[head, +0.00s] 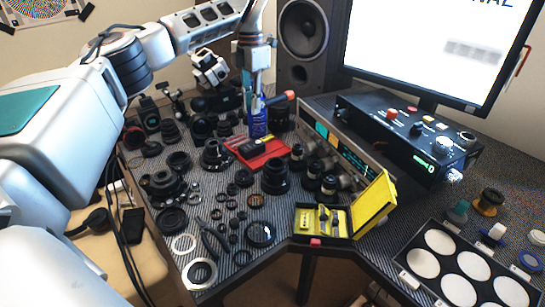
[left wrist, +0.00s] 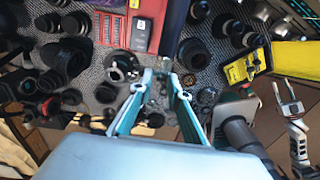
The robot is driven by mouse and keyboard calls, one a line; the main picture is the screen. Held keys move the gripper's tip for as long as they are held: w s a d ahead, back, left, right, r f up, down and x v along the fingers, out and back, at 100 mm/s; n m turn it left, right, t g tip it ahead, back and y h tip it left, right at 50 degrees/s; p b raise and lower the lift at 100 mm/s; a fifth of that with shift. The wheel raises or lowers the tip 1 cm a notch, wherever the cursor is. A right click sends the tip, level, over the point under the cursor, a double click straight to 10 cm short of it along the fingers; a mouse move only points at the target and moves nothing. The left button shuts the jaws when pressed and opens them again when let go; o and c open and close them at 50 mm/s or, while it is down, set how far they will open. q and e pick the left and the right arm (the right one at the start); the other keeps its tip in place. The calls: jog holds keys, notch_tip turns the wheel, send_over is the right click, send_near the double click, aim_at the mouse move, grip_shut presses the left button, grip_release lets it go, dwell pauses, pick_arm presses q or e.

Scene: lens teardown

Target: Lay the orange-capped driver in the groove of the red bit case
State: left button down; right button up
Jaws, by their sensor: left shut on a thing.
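My left gripper (head: 257,103) points down over the back middle of the bench. The left wrist view shows the fingers (left wrist: 166,82) from above; I cannot make out the driver there. The red bit case (head: 268,156) lies on the mat, below and in front of the gripper and apart from it. It also shows at the top of the left wrist view (left wrist: 103,27). What looks like my right gripper (left wrist: 287,90) shows at that view's right edge.
Several black lens parts and rings crowd the bench around the case. An open yellow case (head: 372,203) stands at the front edge, and an instrument box (head: 345,150) is to the right.

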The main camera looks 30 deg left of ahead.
pick_arm(q)
notch_tip(320, 180, down, 14)
jog(key=shift+r+b, duration=0.1)
jog(key=shift+b, duration=1)
jog(key=shift+f, duration=0.75)
notch_tip(320, 180, down, 4)
jog(key=shift+r+b, duration=0.1)
jog(key=shift+b, duration=0.35)
jog(key=shift+r, duration=0.1)
jog(key=shift+f, duration=0.3)
jog(key=c, duration=2.2)
grip_release()
